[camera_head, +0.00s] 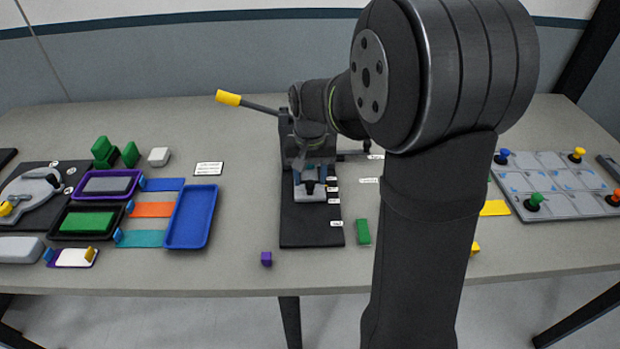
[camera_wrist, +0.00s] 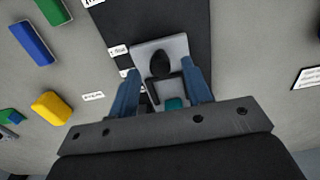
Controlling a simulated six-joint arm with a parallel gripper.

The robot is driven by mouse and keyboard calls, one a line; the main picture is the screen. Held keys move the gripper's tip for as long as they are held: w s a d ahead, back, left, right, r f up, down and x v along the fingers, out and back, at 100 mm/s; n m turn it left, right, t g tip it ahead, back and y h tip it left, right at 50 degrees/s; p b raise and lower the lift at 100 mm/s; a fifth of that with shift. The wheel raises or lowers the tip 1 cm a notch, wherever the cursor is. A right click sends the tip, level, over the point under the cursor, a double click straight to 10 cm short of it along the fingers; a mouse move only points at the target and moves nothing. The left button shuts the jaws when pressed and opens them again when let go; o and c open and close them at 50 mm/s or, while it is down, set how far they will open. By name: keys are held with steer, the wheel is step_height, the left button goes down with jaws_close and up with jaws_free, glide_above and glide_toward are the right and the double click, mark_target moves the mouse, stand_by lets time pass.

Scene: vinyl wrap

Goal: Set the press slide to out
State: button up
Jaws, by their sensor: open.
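The press (camera_head: 290,140) stands at the back of a black base (camera_head: 310,230), with a yellow-ended lever (camera_head: 229,98) pointing up and left. The light grey press slide (camera_head: 311,197) sits at the press end of the base, and the front of the base is bare. In the wrist view the slide (camera_wrist: 178,46) carries a dark round knob (camera_wrist: 159,65) and a small teal piece (camera_wrist: 174,103). My gripper (camera_head: 311,184) is over the slide. Its blue fingers are apart, one on each side of the knob; contact cannot be told.
White labels (camera_head: 334,201) line the base's right edge; their words are too small to read. A green block (camera_head: 363,231) lies right of the base and a purple cube (camera_head: 266,259) front left. A blue tray (camera_head: 191,217) is farther left. Table directly before the base is clear.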

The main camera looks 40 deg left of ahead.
steer(key=shift+f, duration=0.7)
jaws_close()
steer(key=s+d, duration=0.8)
jaws_free()
steer(key=shift+d, duration=0.1)
steer(key=shift+r, duration=0.1)
step_height(320, 180, up, 17)
steer(key=shift+r, duration=0.15)
